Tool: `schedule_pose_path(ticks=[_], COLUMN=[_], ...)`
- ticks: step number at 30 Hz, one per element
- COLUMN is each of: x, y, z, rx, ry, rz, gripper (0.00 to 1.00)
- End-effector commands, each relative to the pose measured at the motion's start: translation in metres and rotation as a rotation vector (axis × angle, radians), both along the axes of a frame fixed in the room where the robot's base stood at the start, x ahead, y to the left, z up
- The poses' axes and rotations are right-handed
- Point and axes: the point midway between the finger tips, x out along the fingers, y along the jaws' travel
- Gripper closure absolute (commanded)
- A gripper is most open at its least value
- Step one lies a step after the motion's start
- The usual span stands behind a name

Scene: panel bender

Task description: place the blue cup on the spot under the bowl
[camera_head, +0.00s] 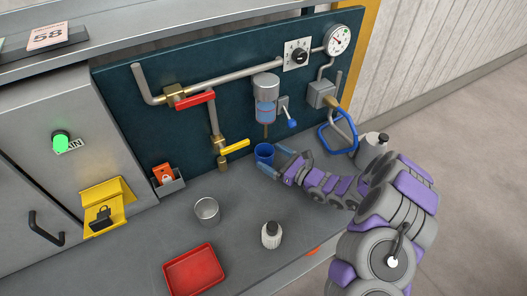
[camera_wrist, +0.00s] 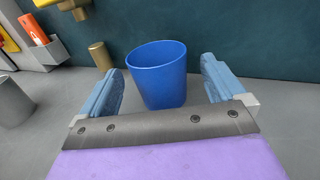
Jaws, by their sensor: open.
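The blue cup (camera_head: 264,153) stands upright on the grey bench below the clear bowl (camera_head: 266,92) of the filter unit on the dark panel. A thin spout hangs from the bowl above the cup. In the wrist view the cup (camera_wrist: 158,76) stands between my gripper's two blue fingers (camera_wrist: 162,92), with gaps showing on both sides. My gripper (camera_head: 272,165) is open and reaches in low from the right. The spot under the bowl is not seen apart from the cup, so I cannot tell whether the cup covers it.
A grey metal cup (camera_head: 207,210), a red tray (camera_head: 194,270) and a small bottle (camera_head: 271,234) stand on the bench in front. A blue-handled lever (camera_head: 291,122) and a yellow valve handle (camera_head: 235,146) jut out near the cup. Bare bench lies between the metal cup and the bottle.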

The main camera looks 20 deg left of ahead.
Motion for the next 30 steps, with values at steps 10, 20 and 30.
schedule_pose_path(ticks=[10,20,30], x=[-0.018,-0.022,-0.048], y=[-0.056,-0.064,-0.046], z=[0.001,0.0,0.054], rx=[0.0,-0.001,0.0], ry=[0.003,0.001,-0.113], rz=[-0.003,0.0,0.134], gripper=[0.03,0.03,0.03])
